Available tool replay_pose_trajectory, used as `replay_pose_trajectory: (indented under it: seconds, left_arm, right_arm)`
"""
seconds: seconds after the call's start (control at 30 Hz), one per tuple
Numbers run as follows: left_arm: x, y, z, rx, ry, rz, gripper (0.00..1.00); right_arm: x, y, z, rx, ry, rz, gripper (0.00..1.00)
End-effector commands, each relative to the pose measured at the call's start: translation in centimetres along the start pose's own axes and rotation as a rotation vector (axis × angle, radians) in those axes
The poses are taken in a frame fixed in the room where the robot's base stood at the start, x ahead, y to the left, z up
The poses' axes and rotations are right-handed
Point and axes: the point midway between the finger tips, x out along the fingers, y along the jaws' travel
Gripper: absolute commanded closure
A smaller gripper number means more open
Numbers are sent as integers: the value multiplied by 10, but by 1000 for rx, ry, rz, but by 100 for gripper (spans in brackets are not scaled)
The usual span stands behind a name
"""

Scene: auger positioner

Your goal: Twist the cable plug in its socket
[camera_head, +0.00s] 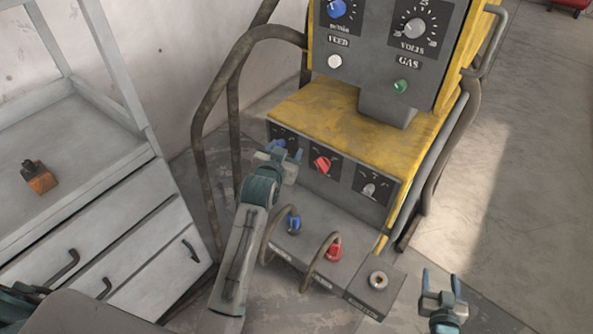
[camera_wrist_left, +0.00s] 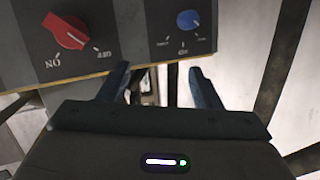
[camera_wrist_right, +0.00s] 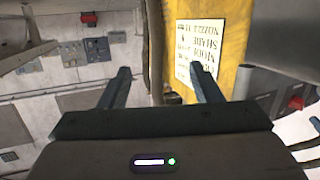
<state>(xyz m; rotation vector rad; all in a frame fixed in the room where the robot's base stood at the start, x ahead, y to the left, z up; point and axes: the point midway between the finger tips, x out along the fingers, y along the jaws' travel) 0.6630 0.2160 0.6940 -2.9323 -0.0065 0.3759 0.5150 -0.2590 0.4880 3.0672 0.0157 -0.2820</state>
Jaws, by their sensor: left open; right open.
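A blue cable plug (camera_head: 293,222) and a red cable plug (camera_head: 334,250) sit in the low grey socket box at the foot of the machine, each with a brown cable arching from it. A round socket (camera_head: 378,280) at the box's right end has no plug in it. My left gripper (camera_head: 281,152) is open and empty, close to the front control panel by the blue knob (camera_wrist_left: 188,20), above the blue plug. It also shows in the left wrist view (camera_wrist_left: 160,85). My right gripper (camera_head: 441,280) is open and empty, right of the socket box; it shows in the right wrist view (camera_wrist_right: 160,85).
The yellow machine (camera_head: 350,105) carries a red knob (camera_head: 322,164), a silver knob (camera_head: 369,189) and upper dials. Bent brown pipes (camera_head: 232,95) flank it. A grey drawer cabinet (camera_head: 110,235) holding a small orange-and-black object (camera_head: 39,178) stands left. Floor at right is clear.

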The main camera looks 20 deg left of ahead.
Motion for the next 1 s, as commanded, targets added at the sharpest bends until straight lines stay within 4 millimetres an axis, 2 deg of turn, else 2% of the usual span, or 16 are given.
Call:
replay_pose_trajectory:
  seconds: [0.03,0.13,0.2,0.27,0.3,0.4,0.5,0.63,0.77,0.87,1.0]
  left_arm:
    - [4,4,-5,12,-122,28,42]
    - [7,19,19,40,-367,90,42]
    - [2,28,33,61,-537,136,42]
    - [-6,36,44,80,-676,176,42]
    - [-13,40,49,91,-765,203,42]
    - [-33,50,58,117,-960,266,42]
    - [-52,56,62,137,-1108,315,42]
    - [-68,61,65,154,-1226,355,42]
    - [-74,63,70,160,-1270,370,42]
    - [-72,64,79,161,-1274,371,42]
    - [-67,68,100,160,-1275,371,42]
  right_arm:
    - [-16,3,20,-3,-128,-2,42]
    - [-52,7,84,-8,-372,-4,42]
    - [-87,11,124,-11,-540,-5,42]
    - [-122,14,155,-14,-679,-4,42]
    - [-147,16,174,-15,-768,-4,42]
    - [-207,22,209,-19,-962,-2,42]
    - [-258,26,232,-22,-1110,0,42]
    - [-299,30,248,-24,-1226,2,42]
    - [-314,31,254,-25,-1266,3,42]
    - [-313,31,255,-25,-1268,3,42]
    - [-310,30,253,-25,-1265,3,42]
